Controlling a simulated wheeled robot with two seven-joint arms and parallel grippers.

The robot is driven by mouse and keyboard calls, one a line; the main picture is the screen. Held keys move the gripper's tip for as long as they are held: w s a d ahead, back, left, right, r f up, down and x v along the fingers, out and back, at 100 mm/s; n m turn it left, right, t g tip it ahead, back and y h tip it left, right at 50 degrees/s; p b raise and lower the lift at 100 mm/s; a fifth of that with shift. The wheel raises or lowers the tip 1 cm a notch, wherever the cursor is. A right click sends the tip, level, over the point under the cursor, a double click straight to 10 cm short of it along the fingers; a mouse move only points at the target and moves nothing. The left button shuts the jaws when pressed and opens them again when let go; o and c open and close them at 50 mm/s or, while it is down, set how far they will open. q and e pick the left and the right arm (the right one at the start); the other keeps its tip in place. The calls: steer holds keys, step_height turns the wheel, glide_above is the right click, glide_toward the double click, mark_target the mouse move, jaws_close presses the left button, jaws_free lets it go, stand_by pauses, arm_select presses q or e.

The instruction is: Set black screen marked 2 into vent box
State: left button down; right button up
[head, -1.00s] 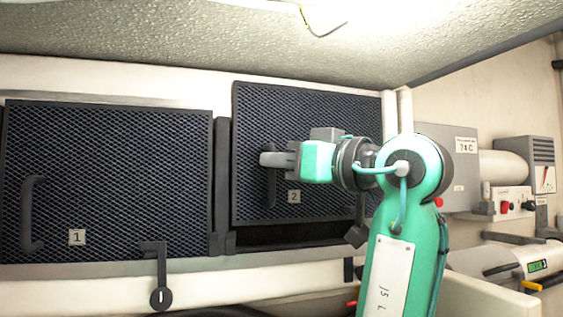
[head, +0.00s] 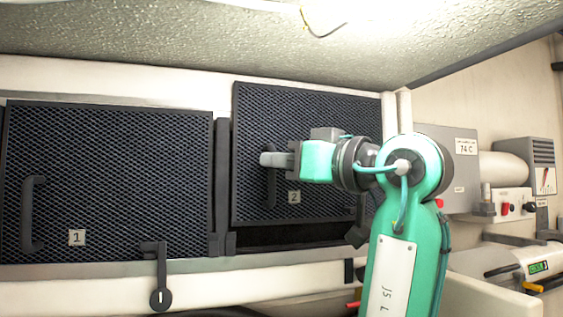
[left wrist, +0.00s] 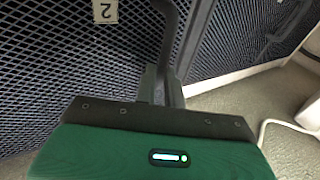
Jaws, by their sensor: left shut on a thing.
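The black mesh screen marked 2 (head: 335,195) stands at the right-hand opening of the vent box in the head view. Its top reaches up over the frame, and a dark gap (head: 285,236) shows below its lower edge. My left gripper (head: 268,160) is shut on the screen's upright black handle (head: 271,188), left of the number tag. The left wrist view shows the handle (left wrist: 173,45) running into the jaws, with the tag 2 (left wrist: 105,11) on the mesh (left wrist: 60,60). My left arm hides the screen's right part. My right gripper is out of view.
A black screen marked 1 (head: 110,180) sits in the left opening. A black latch (head: 160,285) hangs below it. A dark post (head: 221,185) divides the openings. A low textured ceiling (head: 200,45) lies above. Grey boxes and a white pipe (head: 503,168) fill the right wall.

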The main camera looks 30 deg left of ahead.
mark_target(275, 195)
arm_select(q)
steer(key=shift+f, duration=0.2)
steer(key=shift+f+b, duration=0.5)
steer(key=shift+b, duration=0.15)
steer(key=shift+f, duration=0.25)
stand_by(0.3)
steer(key=shift+b, duration=0.4)
stand_by(0.6)
steer(key=shift+f+b, duration=1.4)
steer(key=shift+f, duration=0.3)
steer(key=c, duration=1.4)
jaws_free()
